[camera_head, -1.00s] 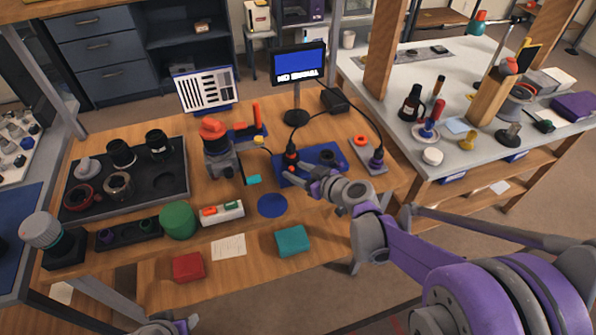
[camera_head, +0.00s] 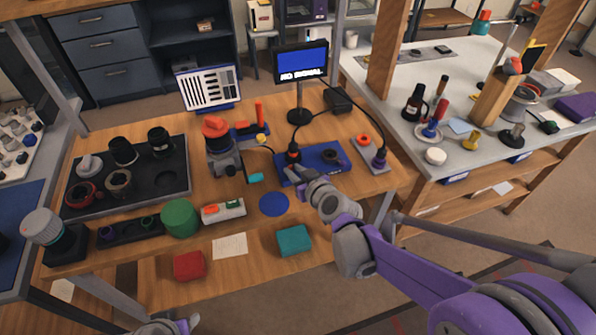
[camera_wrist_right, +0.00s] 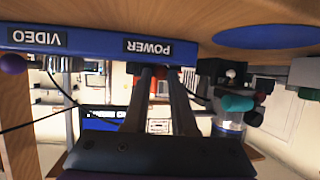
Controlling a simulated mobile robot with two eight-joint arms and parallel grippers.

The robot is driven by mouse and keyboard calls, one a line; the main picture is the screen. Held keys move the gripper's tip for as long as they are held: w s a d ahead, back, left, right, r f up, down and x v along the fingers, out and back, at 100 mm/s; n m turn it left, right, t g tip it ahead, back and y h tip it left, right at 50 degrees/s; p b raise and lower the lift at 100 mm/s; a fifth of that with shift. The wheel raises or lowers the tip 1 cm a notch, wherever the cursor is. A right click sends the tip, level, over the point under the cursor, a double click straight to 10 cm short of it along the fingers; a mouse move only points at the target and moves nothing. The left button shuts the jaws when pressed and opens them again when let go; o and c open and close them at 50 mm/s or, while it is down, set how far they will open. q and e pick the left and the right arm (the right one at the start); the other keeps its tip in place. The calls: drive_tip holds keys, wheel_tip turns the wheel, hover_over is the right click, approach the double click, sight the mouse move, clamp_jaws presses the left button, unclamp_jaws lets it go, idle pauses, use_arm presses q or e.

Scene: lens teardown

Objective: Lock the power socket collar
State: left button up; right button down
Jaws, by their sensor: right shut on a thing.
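The blue connector base (camera_head: 327,167) lies on the wooden bench below the monitor. A black plug with an orange band (camera_head: 293,153) stands upright at its left end, with a cable running from it. My right gripper (camera_head: 296,170) reaches to the foot of this plug and is shut on the power socket collar, which the fingers mostly hide. In the right wrist view the picture is upside down; the fingers (camera_wrist_right: 161,85) reach the base beside its POWER label (camera_wrist_right: 148,47). The VIDEO label (camera_wrist_right: 39,39) is beside it. My left gripper (camera_head: 180,326) shows only partly at the bottom edge.
The monitor (camera_head: 301,62) reads NO SIGNAL. A red-capped device (camera_head: 215,130) stands left. A blue disc (camera_head: 273,204) and teal box (camera_head: 294,240) lie in front.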

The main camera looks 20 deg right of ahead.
drive_tip(key=shift+a+f+m+h+b, duration=0.1)
drive_tip(key=shift+a+m+h+b, duration=0.2)
drive_tip(key=shift+h, duration=0.1)
drive_tip(key=c, duration=0.7)
unclamp_jaws()
drive_tip(key=shift+c, duration=0.2)
drive_tip(key=p+v, duration=0.2)
drive_tip(key=v, duration=0.8)
drive_tip(key=shift+s+p, duration=0.3)
drive_tip(key=shift+d, duration=0.1)
